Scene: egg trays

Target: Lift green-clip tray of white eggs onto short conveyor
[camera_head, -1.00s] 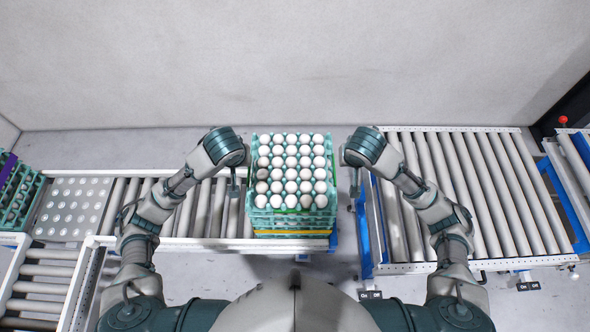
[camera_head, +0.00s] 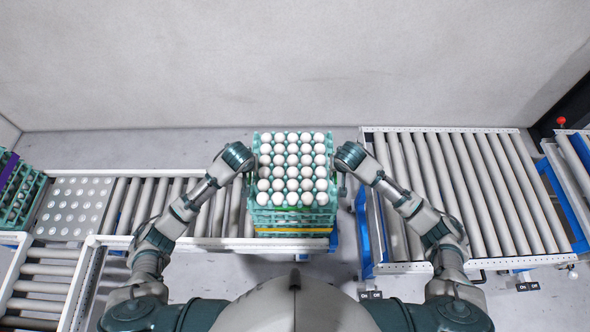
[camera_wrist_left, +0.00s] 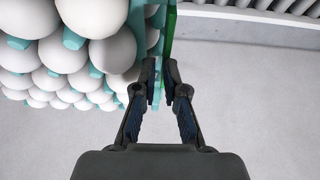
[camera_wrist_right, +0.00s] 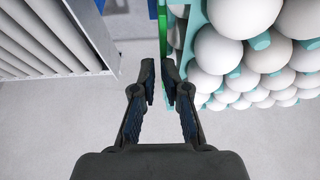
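The tray of white eggs (camera_head: 258,199) is on top of a teal stack at the centre of the head view. A green strip, likely its clip, shows at the tray side in the left wrist view (camera_wrist_left: 170,27) and in the right wrist view (camera_wrist_right: 234,71). My left gripper (camera_wrist_left: 160,72) is at the tray's left side, fingers parted, with the tray's edge between or just beyond the tips. My right gripper (camera_wrist_right: 159,72) is at the right side, fingers parted, tips close to the tray's edge. Contact cannot be told in either wrist view.
The short roller conveyor (camera_head: 470,131) stands right of the stack and is empty. A yellow strip (camera_head: 292,230) marks a lower tray.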

